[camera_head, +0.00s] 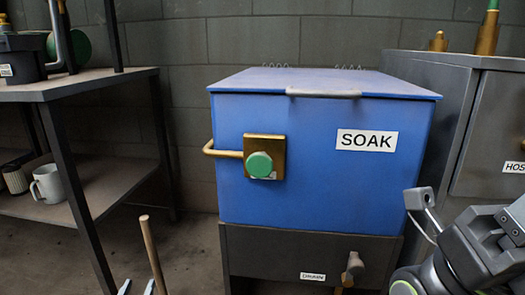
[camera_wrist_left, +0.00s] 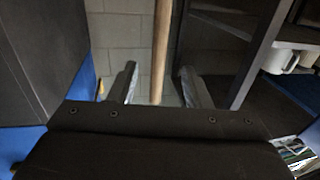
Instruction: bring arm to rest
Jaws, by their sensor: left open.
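My left gripper (camera_head: 136,287) shows only as two light fingertips at the bottom edge of the head view. In the left wrist view the two fingers (camera_wrist_left: 159,88) stand apart, open. A wooden pole (camera_head: 153,255) rises just right of the fingertips in the head view. In the left wrist view the pole (camera_wrist_left: 161,50) appears between the fingers; I cannot tell whether it is between them or beyond them, and no finger visibly touches it.
A blue tank labelled SOAK (camera_head: 310,195) with a green knob (camera_head: 259,165) and side handle stands ahead on a dark base with a drain valve (camera_head: 354,266). A dark shelf (camera_head: 75,85) with a mug (camera_head: 47,184) stands left, a grey cabinet (camera_head: 490,130) right.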

